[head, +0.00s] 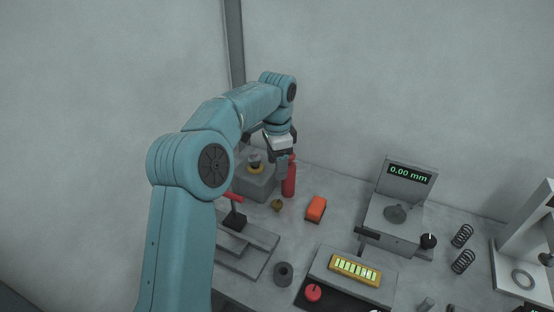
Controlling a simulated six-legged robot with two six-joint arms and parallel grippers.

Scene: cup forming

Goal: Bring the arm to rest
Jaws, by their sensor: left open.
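My left arm comes in from the left in the head view, rises and bends over to the right. Its gripper (277,158) points down at the back of the bench, above and in front of a grey block with a yellow ring (256,169). The gripper is open, and I see nothing between its fingers. A red cylinder (291,178) stands right beside the gripper in the picture; I cannot tell how close they are. My right gripper is not in view.
The bench (330,180) holds an orange block (316,208), a gauge reading 0.00 mm (408,174), a yellow-framed indicator box (354,270), a dark ring (284,273), springs (462,236) and a white stand (515,265). Walls rise behind. Bare bench shows around the orange block.

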